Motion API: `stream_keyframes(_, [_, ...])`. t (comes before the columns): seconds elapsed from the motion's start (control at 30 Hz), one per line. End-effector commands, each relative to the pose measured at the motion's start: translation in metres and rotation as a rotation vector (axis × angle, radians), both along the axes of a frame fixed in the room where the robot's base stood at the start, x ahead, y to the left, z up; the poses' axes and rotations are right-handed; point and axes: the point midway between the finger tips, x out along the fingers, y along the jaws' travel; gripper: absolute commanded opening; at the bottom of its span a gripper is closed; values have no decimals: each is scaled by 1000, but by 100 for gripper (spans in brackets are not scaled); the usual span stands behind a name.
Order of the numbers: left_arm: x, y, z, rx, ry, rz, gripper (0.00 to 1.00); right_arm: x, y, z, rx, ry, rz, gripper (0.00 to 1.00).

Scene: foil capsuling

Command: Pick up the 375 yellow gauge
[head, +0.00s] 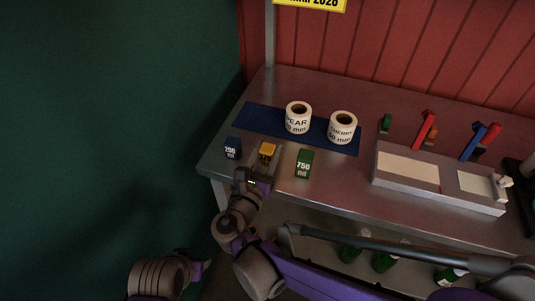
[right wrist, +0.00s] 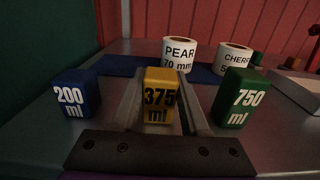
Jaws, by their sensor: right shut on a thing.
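The yellow gauge (head: 267,151) marked 375 is near the front left of the metal table. In the right wrist view the yellow gauge (right wrist: 159,95) stands upright between the two fingers of my right gripper (right wrist: 161,103), its label facing the camera. My right gripper (head: 265,163) is shut on it. I cannot tell whether the gauge touches the table.
A blue 200 gauge (head: 232,148) stands to the left and a green 750 gauge (head: 303,163) to the right, both close. Behind are the PEAR roll (head: 298,117) and CHERRY roll (head: 342,127) on a blue mat (head: 262,116). A grey fixture (head: 437,180) is at right.

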Motion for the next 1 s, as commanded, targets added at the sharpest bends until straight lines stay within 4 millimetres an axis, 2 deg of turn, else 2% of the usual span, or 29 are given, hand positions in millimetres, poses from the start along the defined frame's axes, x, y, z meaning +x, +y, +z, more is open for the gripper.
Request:
stream_keyframes(0.03, [0,0,0,0,0,0,50,0,0,0,0,0,0,12])
stream_keyframes(0.1, [0,0,0,0,0,0,50,0,0,0,0,0,0,0])
stream_keyframes(0.37, [0,0,0,0,0,0,50,0,0,1,0,0,0,0])
stream_keyframes(0.47, [0,0,2,0,-1,0,50,0,0,7,0,0,0,0])
stream_keyframes(0.8, [1,0,21,0,-7,0,50,0,0,72,0,-1,-1,0])
stream_keyframes(1.0, [2,0,33,0,-11,0,50,0,0,104,1,-1,0,0])
